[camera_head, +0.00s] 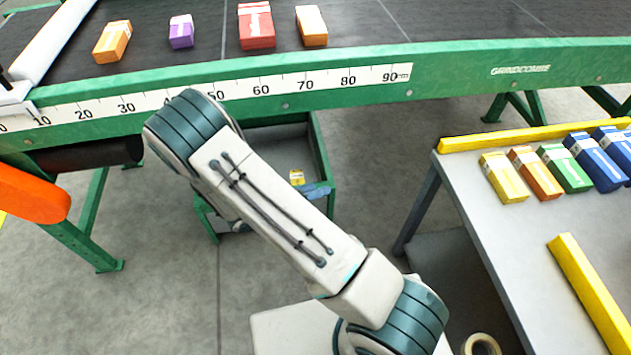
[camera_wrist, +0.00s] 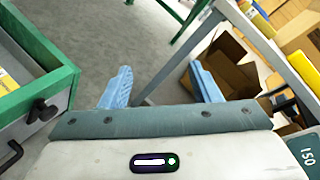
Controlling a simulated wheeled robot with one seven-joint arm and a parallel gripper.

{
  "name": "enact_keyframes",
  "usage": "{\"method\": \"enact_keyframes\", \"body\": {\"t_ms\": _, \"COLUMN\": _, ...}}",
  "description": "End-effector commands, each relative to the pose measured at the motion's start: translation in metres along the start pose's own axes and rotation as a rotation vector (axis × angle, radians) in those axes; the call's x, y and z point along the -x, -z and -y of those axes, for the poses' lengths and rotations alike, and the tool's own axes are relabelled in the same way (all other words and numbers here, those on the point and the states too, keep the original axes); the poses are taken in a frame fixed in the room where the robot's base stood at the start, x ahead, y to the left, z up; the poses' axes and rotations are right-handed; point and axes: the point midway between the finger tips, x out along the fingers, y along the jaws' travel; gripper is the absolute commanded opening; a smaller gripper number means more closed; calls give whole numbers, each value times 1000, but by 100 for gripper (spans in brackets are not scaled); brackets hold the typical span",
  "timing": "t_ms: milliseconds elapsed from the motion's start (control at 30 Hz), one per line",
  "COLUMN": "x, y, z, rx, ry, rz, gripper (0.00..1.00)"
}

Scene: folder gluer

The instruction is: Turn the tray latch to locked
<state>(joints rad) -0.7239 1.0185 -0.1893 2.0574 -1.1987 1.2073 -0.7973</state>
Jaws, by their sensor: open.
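The green-framed tray (camera_head: 322,150) stands under the conveyor in the head view, partly hidden behind my arm. Its green wall also shows at the left of the wrist view (camera_wrist: 65,82). A black knob-like fitting (camera_wrist: 42,110), which may be the latch, sits on the tray's outer face. Whether it is locked cannot be told. A black handle (camera_wrist: 10,152) is below it. My gripper (camera_wrist: 162,86) has its two blue fingers wide apart, with nothing between them. It is to the right of the black fitting and not touching it. The latch is not discernible in the head view.
The conveyor (camera_head: 450,68) with a ruler strip and several boxes crosses the back. A grey table (camera_head: 490,235) with yellow rails and coloured boxes stands at right. An open cardboard box (camera_wrist: 228,68) is beyond my right finger. Bare floor (camera_head: 160,290) lies at left.

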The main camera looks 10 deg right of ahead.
Motion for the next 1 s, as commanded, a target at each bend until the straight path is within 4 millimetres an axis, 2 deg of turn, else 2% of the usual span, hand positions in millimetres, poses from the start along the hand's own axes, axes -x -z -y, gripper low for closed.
{"method": "enact_keyframes", "body": {"t_ms": 33, "x": 0, "y": -6, "z": 7, "rx": -25, "ry": 6, "rz": -20, "gripper": 57}}
{"method": "enact_keyframes", "body": {"t_ms": 200, "x": 1, "y": -12, "z": 17, "rx": -78, "ry": 17, "rz": -61, "gripper": 57}}
{"method": "enact_keyframes", "body": {"t_ms": 567, "x": 1, "y": -13, "z": 19, "rx": -93, "ry": 22, "rz": -73, "gripper": 57}}
{"method": "enact_keyframes", "body": {"t_ms": 767, "x": 0, "y": -18, "z": 29, "rx": -151, "ry": 37, "rz": -118, "gripper": 1}}
{"method": "enact_keyframes", "body": {"t_ms": 867, "x": -1, "y": -25, "z": 47, "rx": -258, "ry": 70, "rz": -202, "gripper": 0}}
{"method": "enact_keyframes", "body": {"t_ms": 1000, "x": -1, "y": -36, "z": 83, "rx": -483, "ry": 141, "rz": -372, "gripper": 0}}
